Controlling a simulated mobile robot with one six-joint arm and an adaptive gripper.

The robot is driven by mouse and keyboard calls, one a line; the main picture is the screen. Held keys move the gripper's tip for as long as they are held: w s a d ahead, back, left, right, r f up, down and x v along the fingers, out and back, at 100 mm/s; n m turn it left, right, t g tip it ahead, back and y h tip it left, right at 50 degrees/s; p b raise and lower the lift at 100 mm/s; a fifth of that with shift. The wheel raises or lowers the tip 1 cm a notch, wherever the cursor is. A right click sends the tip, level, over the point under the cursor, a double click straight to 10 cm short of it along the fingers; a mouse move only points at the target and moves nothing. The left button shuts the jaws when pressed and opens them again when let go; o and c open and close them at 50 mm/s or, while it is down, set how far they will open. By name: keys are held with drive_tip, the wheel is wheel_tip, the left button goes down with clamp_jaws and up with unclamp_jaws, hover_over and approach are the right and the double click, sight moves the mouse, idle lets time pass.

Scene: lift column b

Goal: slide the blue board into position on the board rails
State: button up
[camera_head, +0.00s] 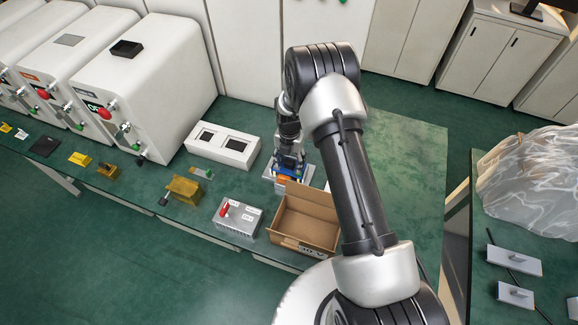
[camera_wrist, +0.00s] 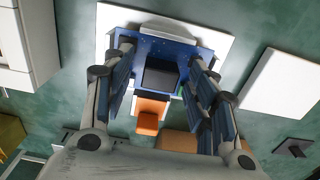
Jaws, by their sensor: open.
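The blue board (camera_wrist: 152,47) lies on or just above a white plate (camera_wrist: 222,42) in the wrist view. It carries a black square block (camera_wrist: 160,76) and an orange part (camera_wrist: 151,112) at its near edge. My gripper (camera_wrist: 161,62) is open, with one finger along each side of the board. I cannot tell whether the fingers touch it. In the head view the board (camera_head: 288,168) shows only partly beneath my gripper (camera_head: 289,156). The board rails are not clear in either view, so I cannot tell how the board sits on them.
An open cardboard box (camera_head: 305,222) stands just in front of the white plate. A grey finned box with a red part (camera_head: 237,217) is left of it. A white two-window block (camera_head: 222,147) stands behind left.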

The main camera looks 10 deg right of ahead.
wheel_tip(320, 180, up, 12)
drive_tip(key=shift+f, duration=0.25)
idle(0.5)
drive_tip(key=s+r+m+t, duration=0.1)
drive_tip(key=s+r+m, duration=0.35)
drive_tip(key=r, duration=0.35)
drive_tip(key=s+r+m+t+b, duration=0.1)
drive_tip(key=s+r+m, duration=0.2)
drive_tip(key=r+m, duration=0.3)
drive_tip(key=s+r+m, duration=0.3)
drive_tip(key=s+r, duration=0.1)
drive_tip(key=r, duration=0.5)
drive_tip(key=s+r+m+t, duration=0.1)
drive_tip(key=s+r+m, duration=0.1)
drive_tip(key=s+m, duration=0.6)
drive_tip(key=s+r+m+t, duration=0.1)
drive_tip(key=s+r+m, duration=0.1)
drive_tip(key=s+m, duration=0.5)
drive_tip(key=s+b, duration=0.1)
drive_tip(key=s, duration=0.5)
drive_tip(key=shift+r+m+t, duration=0.25)
drive_tip(key=shift+m+t, duration=0.05)
drive_tip(key=shift+m, duration=0.05)
